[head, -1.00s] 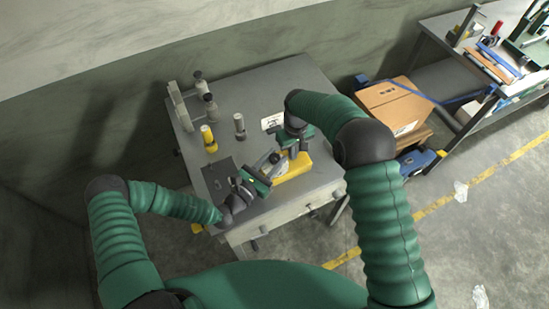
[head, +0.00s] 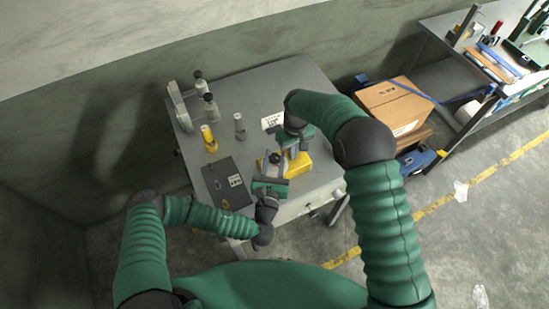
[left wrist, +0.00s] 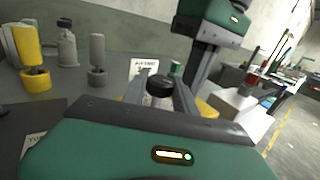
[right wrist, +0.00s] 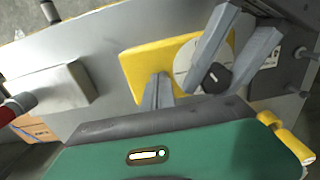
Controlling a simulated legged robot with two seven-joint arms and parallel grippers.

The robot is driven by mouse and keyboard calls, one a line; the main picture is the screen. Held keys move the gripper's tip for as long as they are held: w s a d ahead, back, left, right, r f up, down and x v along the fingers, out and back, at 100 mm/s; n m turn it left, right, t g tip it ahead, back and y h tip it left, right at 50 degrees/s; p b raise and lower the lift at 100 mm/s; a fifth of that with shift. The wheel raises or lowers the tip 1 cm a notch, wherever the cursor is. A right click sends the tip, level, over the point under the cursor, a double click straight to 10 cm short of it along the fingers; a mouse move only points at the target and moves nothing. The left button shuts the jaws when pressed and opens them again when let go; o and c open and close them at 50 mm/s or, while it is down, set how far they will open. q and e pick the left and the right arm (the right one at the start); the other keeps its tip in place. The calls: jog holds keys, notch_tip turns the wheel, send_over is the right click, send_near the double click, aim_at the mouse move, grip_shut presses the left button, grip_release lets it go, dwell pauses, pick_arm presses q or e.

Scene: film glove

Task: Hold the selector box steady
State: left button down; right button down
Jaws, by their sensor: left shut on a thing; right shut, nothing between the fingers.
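The selector box appears to be the yellow box (head: 299,164) on the grey table, partly covered by my grippers. The right wrist view shows its yellow face (right wrist: 140,70), a pale round dial (right wrist: 187,62) and a black knob (right wrist: 215,78). The knob also shows in the left wrist view (left wrist: 160,85). My left gripper (head: 273,168) is shut on the black knob, with a finger on each side. My right gripper (right wrist: 158,90) is shut and empty, its fingertips over the yellow box beside the dial. I cannot tell whether they touch it.
A dark labelled panel (head: 225,183) lies left of the box. A yellow bottle (head: 209,139), a grey post (head: 240,127) and other fixtures stand farther back. A pale block with a red knob (left wrist: 252,79) is on the right. A cardboard box (head: 395,105) stands beyond the table.

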dwell(0.4)
pick_arm(q)
jog(key=c, duration=1)
grip_release()
jog(key=shift+s, duration=0.1)
jog(key=s, duration=1.1)
jog(key=shift+s+a, duration=0.35)
jog(key=shift+s, duration=0.05)
